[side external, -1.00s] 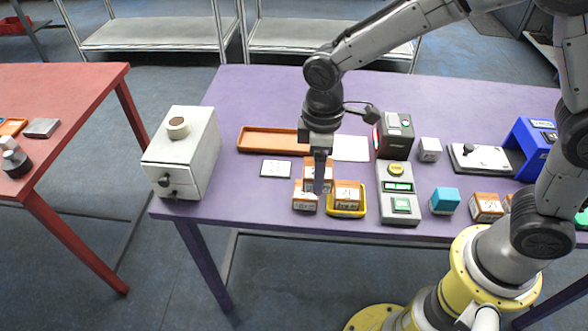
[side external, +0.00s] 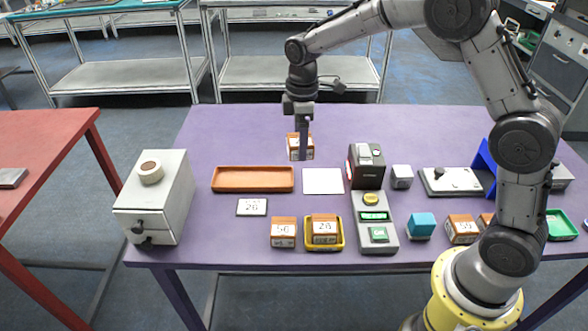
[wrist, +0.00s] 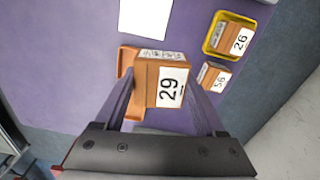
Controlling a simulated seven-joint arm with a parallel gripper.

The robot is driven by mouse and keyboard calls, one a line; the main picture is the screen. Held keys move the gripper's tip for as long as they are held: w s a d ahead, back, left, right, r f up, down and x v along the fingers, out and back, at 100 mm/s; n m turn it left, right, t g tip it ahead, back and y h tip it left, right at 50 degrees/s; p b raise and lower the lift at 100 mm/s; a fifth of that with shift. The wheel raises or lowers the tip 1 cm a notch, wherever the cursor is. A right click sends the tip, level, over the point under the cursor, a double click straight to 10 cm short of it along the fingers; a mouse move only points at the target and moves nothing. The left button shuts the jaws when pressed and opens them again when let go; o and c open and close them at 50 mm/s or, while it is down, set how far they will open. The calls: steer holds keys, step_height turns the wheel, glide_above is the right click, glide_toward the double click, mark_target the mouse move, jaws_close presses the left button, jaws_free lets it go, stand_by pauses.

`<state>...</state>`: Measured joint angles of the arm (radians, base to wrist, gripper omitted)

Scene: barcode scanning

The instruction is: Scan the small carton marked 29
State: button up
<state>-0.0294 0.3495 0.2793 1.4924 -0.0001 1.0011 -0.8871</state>
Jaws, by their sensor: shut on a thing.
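The small orange-brown carton marked 29 (wrist: 165,82) is between the two fingers of my gripper (wrist: 163,98) in the wrist view. Its white label with 29 faces the wrist camera. In the side view the carton (side external: 293,150) shows partly behind my gripper (side external: 303,157), held toward the back of the purple table, apparently raised. The scanner is a dark box (side external: 367,172) with a reddish left side. The carton is left of and apart from the scanner.
A carton marked 56 (wrist: 214,77) and a carton marked 26 (wrist: 233,38) in a yellow tray (wrist: 212,44) stand at the front. An orange tray (side external: 252,180), white sheet (side external: 322,181), number card (side external: 252,207) and drawer box (side external: 165,200) lie left. The back of the table is clear.

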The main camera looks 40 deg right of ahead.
steer(key=d+f+m, duration=0.2)
steer(key=d, duration=0.4)
steer(key=f, duration=0.9)
steer(key=shift+w, duration=0.4)
step_height(320, 180, up, 9)
steer(key=shift+r, duration=0.15)
steer(key=shift+n, duration=0.4)
